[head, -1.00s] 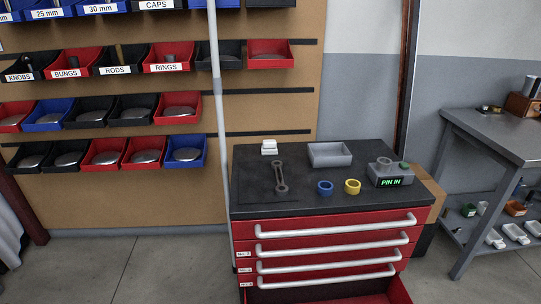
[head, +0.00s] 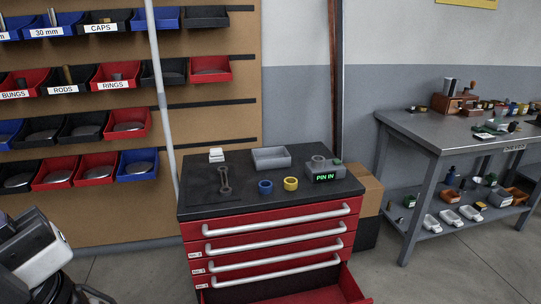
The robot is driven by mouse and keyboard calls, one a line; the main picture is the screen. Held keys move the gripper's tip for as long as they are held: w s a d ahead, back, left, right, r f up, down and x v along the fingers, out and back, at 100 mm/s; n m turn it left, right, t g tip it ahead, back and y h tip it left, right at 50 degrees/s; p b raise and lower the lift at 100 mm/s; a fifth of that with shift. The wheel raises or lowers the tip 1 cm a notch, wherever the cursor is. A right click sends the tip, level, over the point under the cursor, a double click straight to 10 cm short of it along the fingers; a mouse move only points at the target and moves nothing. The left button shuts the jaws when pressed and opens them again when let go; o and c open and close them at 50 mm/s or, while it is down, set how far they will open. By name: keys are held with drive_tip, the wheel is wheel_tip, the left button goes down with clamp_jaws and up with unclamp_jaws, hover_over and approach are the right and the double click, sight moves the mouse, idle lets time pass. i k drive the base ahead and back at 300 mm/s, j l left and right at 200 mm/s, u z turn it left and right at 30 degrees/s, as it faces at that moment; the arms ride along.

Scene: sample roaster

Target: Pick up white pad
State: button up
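The white pad (head: 216,155) is a small white block, seemingly layered, on the black top of the red drawer cabinet (head: 270,228), at its back left corner. It stands clear of the things around it. Part of my arm shows at the lower left edge of the head view, well to the left of the cabinet. I cannot make out my gripper's fingers there.
A wrench (head: 224,180), grey tray (head: 271,158), blue ring (head: 265,187), yellow ring (head: 290,184) and grey device reading "PIN IN" (head: 326,170) share the top. The bottom drawer (head: 342,289) is open. A pole (head: 162,95) rises behind the cabinet's left side. A workbench (head: 440,130) stands right.

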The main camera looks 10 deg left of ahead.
sight(216, 156)
drive_tip(key=j+z, duration=0.1)
drive_tip(key=z, duration=0.6)
drive_tip(key=j+z, duration=0.2)
drive_tip(key=z, duration=0.15)
drive_tip(key=i+j, duration=0.1)
drive_tip(key=j, duration=2.55)
drive_tip(key=i+j, duration=0.15)
drive_tip(key=j, duration=1.2)
drive_tip(key=i+j, duration=0.15)
drive_tip(key=j, duration=0.2)
drive_tip(key=i+j, duration=0.35)
drive_tip(key=j, duration=0.3)
